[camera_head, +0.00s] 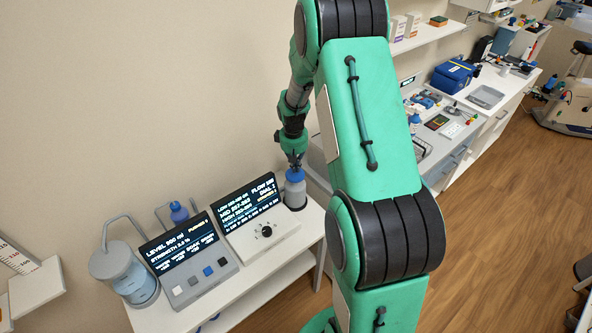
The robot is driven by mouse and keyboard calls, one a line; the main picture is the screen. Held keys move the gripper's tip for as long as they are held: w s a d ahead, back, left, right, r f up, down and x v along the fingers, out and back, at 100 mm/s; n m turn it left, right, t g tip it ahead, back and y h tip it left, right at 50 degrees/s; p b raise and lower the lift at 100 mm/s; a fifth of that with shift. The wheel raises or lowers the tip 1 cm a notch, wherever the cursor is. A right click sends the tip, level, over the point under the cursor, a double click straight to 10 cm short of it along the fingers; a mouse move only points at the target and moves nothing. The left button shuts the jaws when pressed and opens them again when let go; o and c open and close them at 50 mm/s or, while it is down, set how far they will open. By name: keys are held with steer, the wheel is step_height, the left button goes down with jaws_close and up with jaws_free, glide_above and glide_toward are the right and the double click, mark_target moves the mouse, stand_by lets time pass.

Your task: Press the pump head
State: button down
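A grey-blue bottle (295,192) stands upright at the right back end of the white table, against the wall. Its bluish top (294,176) is partly covered by my gripper (295,165). My gripper points down from above at this top; I cannot tell whether it touches it. The fingertips are small and dark here, so whether they are open or shut is unclear. No separate pump head can be made out under the fingers.
Two black display panels, one on a grey button box (200,284) and one on a white dial box (263,238), stand left of the bottle. A clear cylinder (134,272) with a bent tube is at far left. A cluttered counter (485,97) lies behind my arm.

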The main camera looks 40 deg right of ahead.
mark_target(294, 176)
step_height(294, 176, up, 9)
steer(key=shift+s+a+r, duration=0.15)
steer(key=shift+s+a, duration=0.05)
steer(key=shift+a, duration=0.2)
stand_by(0.6)
steer(key=s+a+r+t+b, duration=0.1)
steer(key=s+a+r+b, duration=0.1)
steer(key=s+a+r, duration=0.5)
steer(key=s+a+r+t+b, duration=0.1)
steer(key=s+a+r+b, duration=0.15)
steer(key=a+r, duration=0.75)
steer(key=s+a+t+b, duration=0.1)
steer(key=s+a+b, duration=0.1)
steer(key=s+a, duration=0.5)
steer(key=s+a+r+t+y+b, duration=0.1)
steer(key=s+a, duration=0.6)
steer(key=s, duration=0.7)
steer(key=shift+a+t+b, duration=0.35)
steer(key=shift+t+b, duration=0.15)
steer(key=shift+b, duration=0.1)
steer(key=shift+r, duration=0.1)
